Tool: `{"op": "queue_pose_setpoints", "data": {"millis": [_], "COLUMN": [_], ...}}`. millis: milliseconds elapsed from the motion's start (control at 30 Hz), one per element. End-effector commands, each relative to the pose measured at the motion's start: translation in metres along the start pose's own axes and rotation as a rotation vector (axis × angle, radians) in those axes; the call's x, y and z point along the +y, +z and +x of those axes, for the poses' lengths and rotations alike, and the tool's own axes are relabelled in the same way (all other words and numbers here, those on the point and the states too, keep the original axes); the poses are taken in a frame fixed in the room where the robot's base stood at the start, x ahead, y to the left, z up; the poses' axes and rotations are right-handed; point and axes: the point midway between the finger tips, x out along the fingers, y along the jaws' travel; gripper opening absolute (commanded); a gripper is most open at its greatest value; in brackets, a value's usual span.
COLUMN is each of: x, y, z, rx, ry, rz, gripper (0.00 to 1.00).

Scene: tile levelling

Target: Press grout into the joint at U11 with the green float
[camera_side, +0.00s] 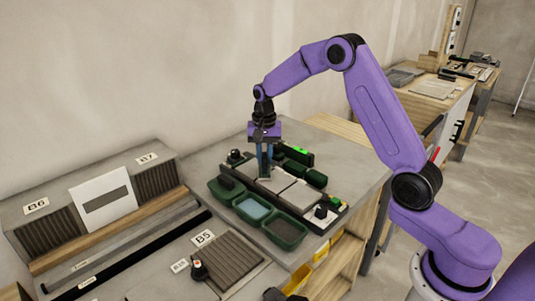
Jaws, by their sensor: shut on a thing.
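My gripper (265,173) points down over the back left part of a dark tile frame (338,219), close above the light grey tiles (299,196). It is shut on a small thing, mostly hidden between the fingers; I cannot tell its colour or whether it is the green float. A thin joint shows between the tiles, but no U11 label is readable. Small green blocks (316,178) lie along the right side of the tiles. Whether the gripper or its load touches a tile cannot be told from here.
Green bins, one with blue contents (253,208) and one with dark contents (285,231), stand in front of the tiles. A green level-like bar (297,152) lies behind. A ribbed panel labelled B5 (226,262) and a rack labelled B6 and B7 (36,206) are left.

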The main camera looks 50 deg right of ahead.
Motion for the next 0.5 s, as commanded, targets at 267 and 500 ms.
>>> {"op": "queue_pose_setpoints", "data": {"millis": [267,500], "x": [-0.007,-0.016], "y": [0.007,0.016], "z": [0.001,0.002], "rx": [-0.001,-0.002], "ry": [0.000,0.001], "rz": [-0.001,-0.001], "gripper": [0.00,0.00]}}
